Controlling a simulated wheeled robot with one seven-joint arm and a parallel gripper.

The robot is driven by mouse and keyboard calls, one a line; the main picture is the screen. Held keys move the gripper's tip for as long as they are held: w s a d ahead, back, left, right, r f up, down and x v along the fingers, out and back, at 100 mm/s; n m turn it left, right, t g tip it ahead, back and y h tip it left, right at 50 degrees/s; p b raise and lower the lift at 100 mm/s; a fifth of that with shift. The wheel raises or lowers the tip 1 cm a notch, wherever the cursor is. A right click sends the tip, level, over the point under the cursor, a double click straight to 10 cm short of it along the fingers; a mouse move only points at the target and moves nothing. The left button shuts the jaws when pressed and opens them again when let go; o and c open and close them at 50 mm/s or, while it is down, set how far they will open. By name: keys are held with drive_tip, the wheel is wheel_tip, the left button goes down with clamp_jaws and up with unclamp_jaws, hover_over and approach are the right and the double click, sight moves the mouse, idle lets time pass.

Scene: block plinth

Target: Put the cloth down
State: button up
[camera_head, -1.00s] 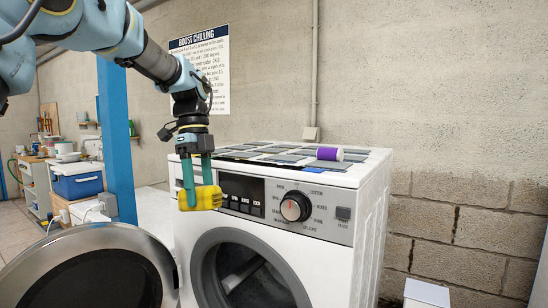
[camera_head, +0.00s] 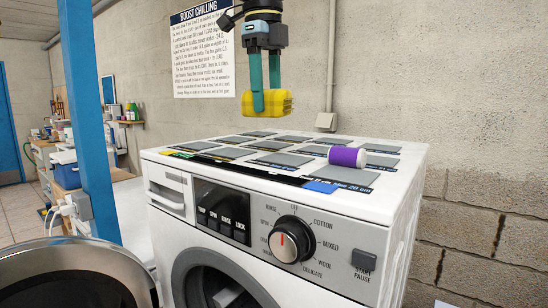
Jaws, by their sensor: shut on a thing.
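My gripper (camera_head: 265,100) is shut on a yellow cloth (camera_head: 266,103), which looks like a folded, block-shaped bundle between the teal fingers. It hangs in the air above the top of the white washing machine (camera_head: 400,200), apart from the surface. The machine's top carries a sheet with several grey rectangles (camera_head: 285,159) in rows. A purple and white cylinder (camera_head: 346,157) lies on its side on the right part of the top.
A blue patch (camera_head: 321,187) and a yellow-green patch (camera_head: 181,155) mark the front edge of the top. The round machine door (camera_head: 75,280) stands open at lower left. A blue post (camera_head: 88,120) rises at left. A poster (camera_head: 203,55) hangs on the back wall.

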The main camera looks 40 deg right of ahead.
hover_over(268, 164)
wheel_tip(268, 164, down, 6)
drive_tip(key=shift+s+a+r+p, duration=0.1)
drive_tip(key=shift+p, duration=0.25)
drive_tip(key=shift+a+f+p, duration=0.1)
drive_tip(key=shift+f+p, duration=0.6)
drive_tip(key=shift+f, duration=1.25)
drive_tip(key=o, duration=0.9)
drive_tip(key=shift+o, duration=1.4)
drive_tip(key=shift+f+b, duration=0.2)
drive_tip(key=shift+b, duration=0.2)
drive_tip(key=r, duration=0.3)
drive_tip(key=r+b, duration=0.1)
drive_tip(key=r, duration=0.3)
drive_tip(key=r+b, duration=0.1)
drive_tip(key=r, duration=0.3)
drive_tip(key=shift+s+a, duration=0.25)
drive_tip(key=shift+a, duration=0.15)
